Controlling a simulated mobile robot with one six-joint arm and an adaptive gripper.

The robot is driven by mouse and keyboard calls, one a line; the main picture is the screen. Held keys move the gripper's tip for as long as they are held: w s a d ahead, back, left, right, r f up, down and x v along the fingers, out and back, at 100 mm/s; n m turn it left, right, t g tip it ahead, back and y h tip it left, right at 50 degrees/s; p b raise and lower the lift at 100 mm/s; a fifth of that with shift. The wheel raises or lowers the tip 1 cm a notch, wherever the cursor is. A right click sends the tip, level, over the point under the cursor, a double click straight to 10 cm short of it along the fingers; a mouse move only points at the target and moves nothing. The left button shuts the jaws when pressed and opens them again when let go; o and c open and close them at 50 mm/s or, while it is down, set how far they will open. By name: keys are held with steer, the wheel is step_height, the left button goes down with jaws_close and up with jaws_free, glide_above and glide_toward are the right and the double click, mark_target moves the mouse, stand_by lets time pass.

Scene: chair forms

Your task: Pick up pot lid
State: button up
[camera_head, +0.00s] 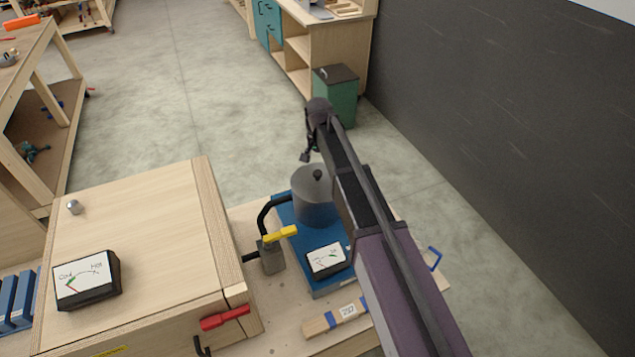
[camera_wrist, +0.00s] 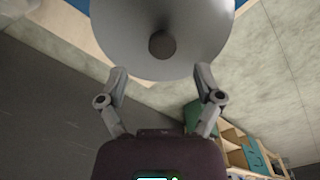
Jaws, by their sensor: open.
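The grey pot lid (camera_head: 306,179) with a dark round knob (camera_head: 318,174) sits on a grey pot (camera_head: 314,211) on a blue appliance. In the wrist view the lid (camera_wrist: 120,35) fills the top middle, with its knob (camera_wrist: 162,44) facing me. My gripper (camera_wrist: 160,74) is open and empty, its two fingers spread apart on either side below the knob in the picture. In the head view my gripper (camera_head: 307,155) is just beyond the pot, partly hidden by my arm. The fingers do not appear to touch the lid.
The blue appliance (camera_head: 318,243) carries a dial. A tap-like fitting with a yellow handle (camera_head: 280,234) and black hose stands left of the pot. A wooden box (camera_head: 140,240) is further left. A green bin (camera_head: 334,98) and dark wall (camera_head: 500,120) lie beyond.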

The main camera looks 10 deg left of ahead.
mark_target(318, 173)
steer(key=shift+w+a+f+b, duration=0.1)
steer(key=shift+a+f+b, duration=0.05)
steer(key=shift+f+b, duration=2.45)
steer(key=shift+c, duration=0.2)
jaws_close()
